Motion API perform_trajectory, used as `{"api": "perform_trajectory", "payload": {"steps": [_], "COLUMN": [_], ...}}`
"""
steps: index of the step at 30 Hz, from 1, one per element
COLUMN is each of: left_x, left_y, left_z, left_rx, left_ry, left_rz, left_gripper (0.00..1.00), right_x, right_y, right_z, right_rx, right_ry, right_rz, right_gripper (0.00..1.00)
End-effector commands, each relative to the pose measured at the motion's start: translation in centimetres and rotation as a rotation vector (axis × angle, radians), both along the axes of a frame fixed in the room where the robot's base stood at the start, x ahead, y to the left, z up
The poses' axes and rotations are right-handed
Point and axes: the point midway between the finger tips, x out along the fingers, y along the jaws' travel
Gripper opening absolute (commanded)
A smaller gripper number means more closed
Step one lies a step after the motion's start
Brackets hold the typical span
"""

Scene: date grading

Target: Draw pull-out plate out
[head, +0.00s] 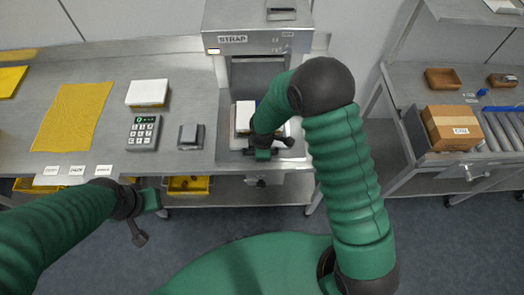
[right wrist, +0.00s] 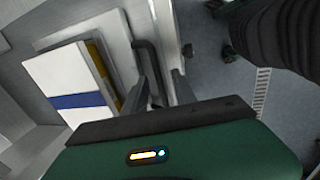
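The strapping machine (head: 257,55), labelled STRAP, stands at the right end of the bench. A metal plate (head: 236,143) lies at its mouth, carrying a white box with a blue band (head: 243,116). The right wrist view shows the box (right wrist: 68,80) on the plate (right wrist: 122,50) and a dark bar handle (right wrist: 146,62) at the plate's edge. My right gripper (right wrist: 160,90) has its two fingers apart, with the handle between them; a gap shows beside the right finger. In the head view my right gripper (head: 263,155) is at the plate's front. My left gripper (head: 145,220) hangs before the bench, its finger opening unclear.
A yellow mat (head: 72,117), a white-topped box (head: 148,92), a keypad device (head: 144,133) and a small grey device (head: 191,136) are on the bench. A roller stand with a carton (head: 452,127) is at right. Open floor lies in front of the bench.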

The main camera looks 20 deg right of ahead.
Motion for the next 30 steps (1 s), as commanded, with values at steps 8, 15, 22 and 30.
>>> {"api": "perform_trajectory", "payload": {"steps": [8, 15, 22, 30], "left_x": [0.0, 0.0, 0.0, 0.0], "left_y": [0.0, 0.0, 0.0, 0.0], "left_z": [0.0, -0.2, -0.1, 0.0], "left_rx": [0.0, 0.0, 0.0, 0.0], "left_ry": [0.0, 0.0, 0.0, 0.0], "left_rz": [0.0, 0.0, 0.0, 0.0], "left_gripper": [0.0, 0.0, 0.0, 0.0], "right_x": [0.0, -0.6, -1.9, -2.9], "right_y": [0.0, 0.2, 0.6, 0.9], "right_z": [0.1, 4.3, 11.1, 15.9], "right_rx": [0.001, 0.002, 0.001, 0.0], "right_ry": [0.001, -0.005, -0.005, 0.0], "right_rz": [0.0, -0.002, -0.001, 0.0], "right_gripper": [0.33, 0.33, 0.33, 0.33]}}
